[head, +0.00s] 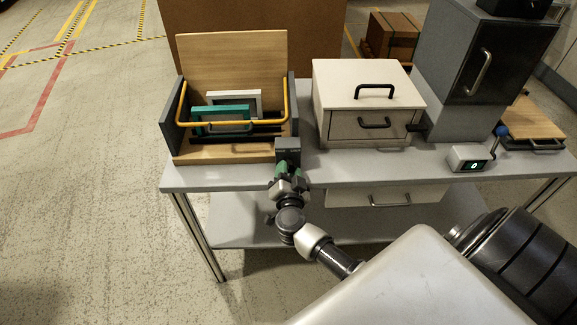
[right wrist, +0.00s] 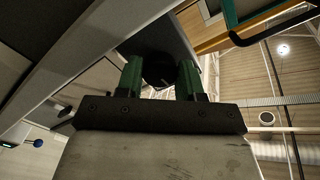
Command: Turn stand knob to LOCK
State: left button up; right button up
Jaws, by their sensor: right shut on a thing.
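The stand (head: 181,160) is a wooden rack with a tall back board, grey side walls and a yellow bar, at the left of the table. A small dark block (head: 288,146) with tiny, unreadable markings sits at its front right corner. My right gripper (head: 289,172) reaches up to this block from the front. In the right wrist view its green fingers (right wrist: 160,80) are closed around a dark round knob (right wrist: 158,70). The knob's turn position cannot be read. My left gripper is out of view.
A teal frame (head: 221,114) and a white frame (head: 246,95) stand in the rack. On the grey table (head: 345,174) are a cream drawer box (head: 345,128), a dark cabinet (head: 440,75) and a small display unit (head: 456,160) showing 0. A wooden board (head: 532,121) lies far right.

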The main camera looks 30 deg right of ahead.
jog(key=m, duration=0.5)
jog(key=shift+m+p, duration=0.3)
jog(key=shift+p, duration=0.05)
jog(key=shift+m, duration=2.3)
jog(key=o, duration=0.9)
jog(key=shift+r, duration=0.1)
jog(key=b+v, duration=0.1)
jog(key=v, duration=1)
jog(key=shift+w, duration=0.1)
